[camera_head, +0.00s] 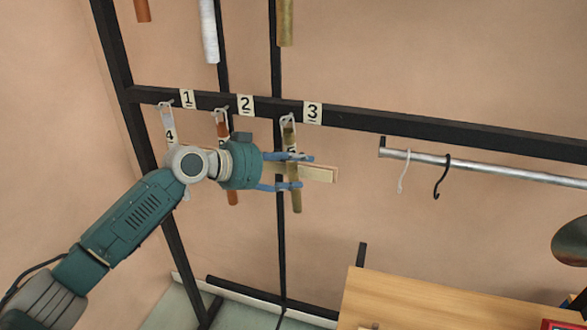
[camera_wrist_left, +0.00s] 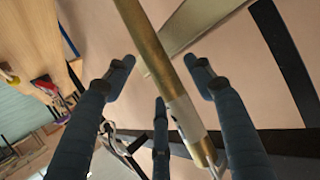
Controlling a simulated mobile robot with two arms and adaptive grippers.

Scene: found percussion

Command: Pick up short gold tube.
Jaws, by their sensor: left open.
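A gold tube (camera_head: 296,200) hangs upright from a hook under label 3 on the black frame's rail. My left gripper (camera_head: 304,172) is open at the tube's middle, with blue fingers reaching to the right on either side of it. In the left wrist view the gold tube (camera_wrist_left: 150,50) runs diagonally between the spread fingers (camera_wrist_left: 160,72), with a pale label near its hook end. I cannot tell whether any finger touches it. Another gold tube (camera_head: 285,24) hangs higher up, cut off by the top edge. My right gripper is not in view.
A copper tube (camera_head: 233,197) under label 2 and a silver tube (camera_head: 168,125) under label 1 hang close left, partly behind my arm. A pale wooden bar (camera_head: 320,173) is behind the gold tube. A metal rod with hooks (camera_head: 480,169) and a wooden table (camera_head: 430,300) are at right.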

